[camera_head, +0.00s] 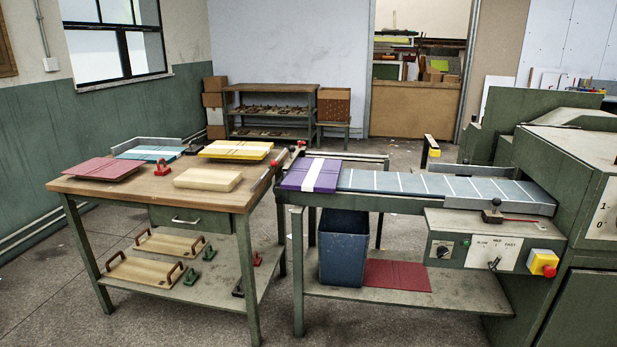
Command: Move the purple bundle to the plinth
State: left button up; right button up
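The purple bundle (298,178) has a white band around its middle. It lies flat on the left end of the feeder's grey conveyor bed (390,182). A low pale wooden block (207,179), which looks like the plinth, sits near the front middle of the wooden table (150,191), left of the purple bundle. Its top is bare. Neither of my grippers is in view.
A dark blue bin (344,250) and a red board (397,275) are under the feeder.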

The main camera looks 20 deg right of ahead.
aim_at(208, 175)
jog(key=u, duration=0.8)
jog(key=i, duration=2.7)
jog(key=z, duration=1)
